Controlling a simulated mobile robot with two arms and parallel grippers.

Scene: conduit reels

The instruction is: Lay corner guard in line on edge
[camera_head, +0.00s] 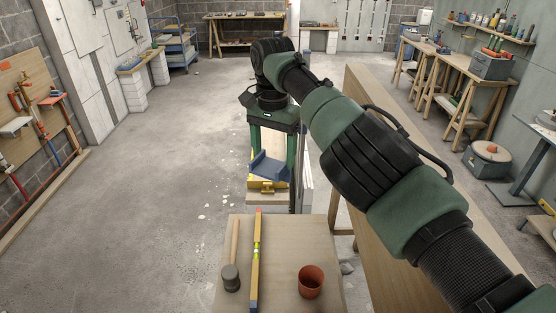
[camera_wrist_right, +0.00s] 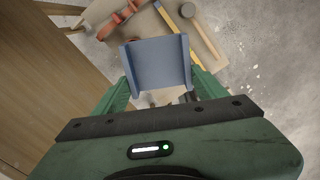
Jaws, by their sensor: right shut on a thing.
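A blue channel-shaped corner guard (camera_head: 268,168) is held by my right gripper (camera_head: 273,152). In the right wrist view the guard (camera_wrist_right: 158,65) spans between the two green fingers (camera_wrist_right: 161,88), its raised sides next to them. In the head view it hangs, slightly tilted, over a wooden surface with a yellow piece (camera_head: 267,186) on it; whether it touches anything there I cannot tell. Which edge is meant is not clear from the views. My left gripper is not in view.
A near wooden table (camera_head: 285,240) bears a mallet (camera_head: 231,276), a yellow level (camera_head: 256,260) and a terracotta pot (camera_head: 311,281). The concrete floor (camera_head: 140,210) at left is clear.

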